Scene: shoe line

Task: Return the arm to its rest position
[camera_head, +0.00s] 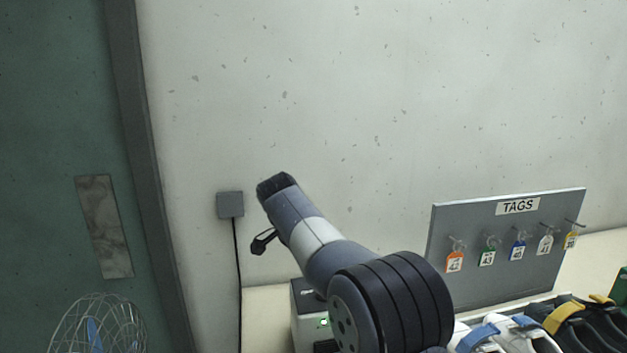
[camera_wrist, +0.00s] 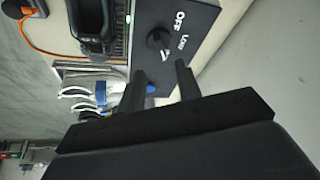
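My gripper (camera_wrist: 160,70) shows in the wrist view with its two dark fingers apart and nothing between them. Behind the fingers is a dark box with a dial (camera_wrist: 160,40) marked OFF and Low; I cannot tell whether they touch it. In the head view my arm (camera_head: 312,235) rises from the lower middle and leans up and left in front of the wall.
A grey TAGS board (camera_head: 480,250) with several numbered tags stands at right, behind several shoes (camera_head: 565,320). A grey box with a green light (camera_head: 306,318) is partly hidden behind my arm. A wire basket (camera_head: 98,325) is at lower left. The upper wall is clear.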

